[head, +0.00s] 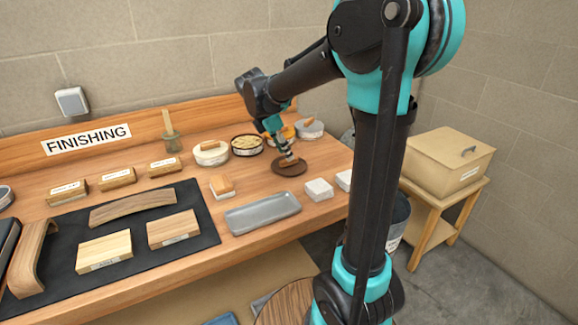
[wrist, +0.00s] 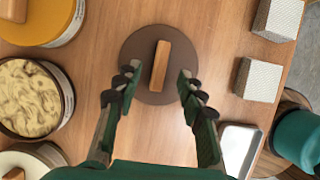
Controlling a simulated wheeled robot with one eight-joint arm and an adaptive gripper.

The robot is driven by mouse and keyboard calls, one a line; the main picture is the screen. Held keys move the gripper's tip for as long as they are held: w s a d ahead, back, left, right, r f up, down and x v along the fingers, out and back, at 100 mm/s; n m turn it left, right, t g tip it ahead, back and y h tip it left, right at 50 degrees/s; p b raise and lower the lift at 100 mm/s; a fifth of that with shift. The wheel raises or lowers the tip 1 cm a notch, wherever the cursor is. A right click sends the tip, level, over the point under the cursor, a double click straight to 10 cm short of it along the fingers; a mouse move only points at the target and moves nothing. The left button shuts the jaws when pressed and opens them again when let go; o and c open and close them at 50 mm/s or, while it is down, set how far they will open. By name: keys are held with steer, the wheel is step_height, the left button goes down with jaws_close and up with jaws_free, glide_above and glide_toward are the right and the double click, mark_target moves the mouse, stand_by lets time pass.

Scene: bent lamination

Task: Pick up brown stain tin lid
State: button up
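The brown stain tin lid (wrist: 135,50) is a flat brown disc with a light wooden bar handle (wrist: 160,66) across its middle. It lies on the wooden bench, and in the head view it is the dark disc (head: 283,170) right of the middle of the bench. My gripper (wrist: 155,85) is open above the lid, with one finger on each side of the handle and a gap on both sides. In the head view my gripper (head: 289,158) is low over the lid and covers part of it.
Left of the lid in the wrist view are a yellow tin (wrist: 75,22) and an open tin with cream, streaky contents (wrist: 28,95). White blocks (wrist: 257,80) lie to the right. A grey tray (head: 240,216) lies in front. Bare bench surrounds the lid.

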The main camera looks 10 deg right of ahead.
steer(key=x, duration=0.3)
steer(key=shift+f, duration=0.15)
jaws_close()
